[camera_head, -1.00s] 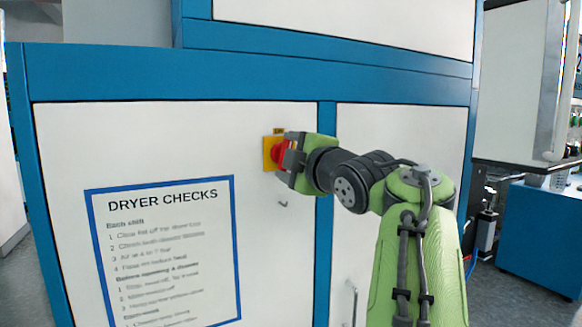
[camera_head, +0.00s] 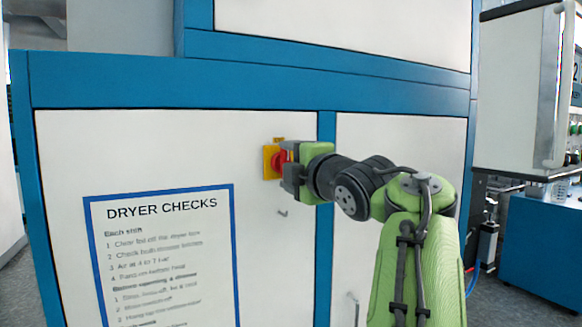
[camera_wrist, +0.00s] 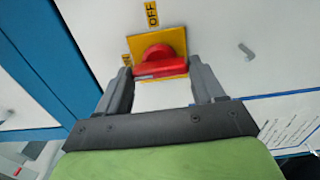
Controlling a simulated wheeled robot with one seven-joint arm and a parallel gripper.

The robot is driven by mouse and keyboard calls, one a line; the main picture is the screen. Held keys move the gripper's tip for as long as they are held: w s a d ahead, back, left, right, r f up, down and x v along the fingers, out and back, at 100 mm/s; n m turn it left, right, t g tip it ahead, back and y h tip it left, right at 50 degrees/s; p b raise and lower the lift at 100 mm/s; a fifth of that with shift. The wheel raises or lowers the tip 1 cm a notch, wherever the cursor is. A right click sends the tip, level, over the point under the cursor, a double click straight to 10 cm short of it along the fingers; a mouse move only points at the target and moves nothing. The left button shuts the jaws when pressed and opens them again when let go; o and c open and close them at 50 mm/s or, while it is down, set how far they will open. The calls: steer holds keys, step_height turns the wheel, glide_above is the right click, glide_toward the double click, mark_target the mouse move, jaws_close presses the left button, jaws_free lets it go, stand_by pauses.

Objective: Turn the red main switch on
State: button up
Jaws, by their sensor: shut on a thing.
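The red main switch (camera_head: 279,158) is a knob on a yellow plate (camera_head: 267,163) on the white cabinet panel. My gripper (camera_head: 287,162) is at the knob from the right and hides part of it. In the wrist view the red knob (camera_wrist: 160,64) lies between my two fingers (camera_wrist: 160,75), its bar running across from one to the other. My gripper is shut on it. A yellow OFF label (camera_wrist: 152,14) is above the plate in that view. A second label (camera_wrist: 127,60), partly covered and probably ON, is left of the knob.
A blue-framed DRYER CHECKS sign (camera_head: 160,207) is on the panel below left of the switch. A small hook-like fitting (camera_wrist: 246,52) sticks out of the panel near the switch. A door handle (camera_head: 355,308) is lower down. Blue frame bars border the panels.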

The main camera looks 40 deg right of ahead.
steer(key=o, duration=1)
steer(key=shift+o, duration=0.2)
steer(key=v, duration=1.5)
steer(key=shift+s+a+p, duration=0.2)
steer(key=shift+s+p, duration=0.15)
steer(key=shift+p, duration=0.05)
